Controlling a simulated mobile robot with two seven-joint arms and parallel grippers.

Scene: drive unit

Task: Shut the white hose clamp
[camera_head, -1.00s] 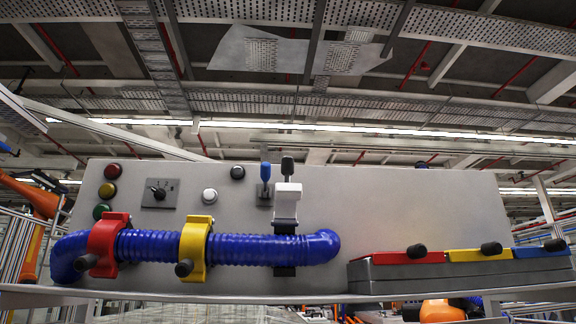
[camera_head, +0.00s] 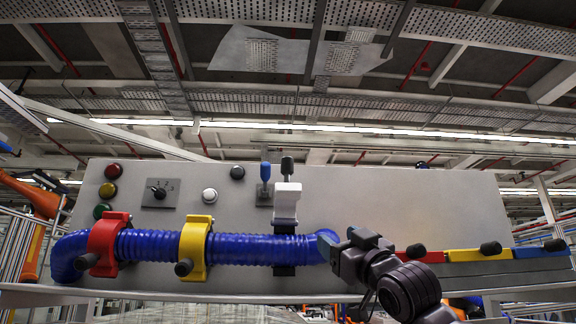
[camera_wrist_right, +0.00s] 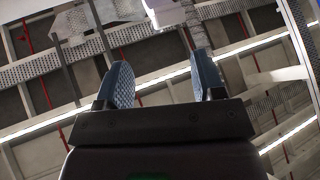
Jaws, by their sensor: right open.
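The white hose clamp (camera_head: 287,201) stands raised and open above the blue hose (camera_head: 150,246), its dark lower half (camera_head: 284,270) behind and under the hose. A dark handle (camera_head: 287,165) sticks up from its top. My right gripper (camera_head: 328,240) is at the hose's right end, to the right of and below the white clamp part. In the right wrist view my right gripper (camera_wrist_right: 160,82) shows two blue fingers apart with nothing between them. A pale piece (camera_wrist_right: 165,10) shows at the top of that view, probably the white clamp. My left gripper is in neither view.
A red clamp (camera_head: 104,245) and a yellow clamp (camera_head: 194,248) are closed around the hose at left. A blue-tipped lever (camera_head: 265,173) stands just left of the white clamp. Buttons and a rotary switch (camera_head: 158,192) sit on the grey panel (camera_head: 400,205). Red, yellow (camera_head: 478,254) and blue lids lie at right.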

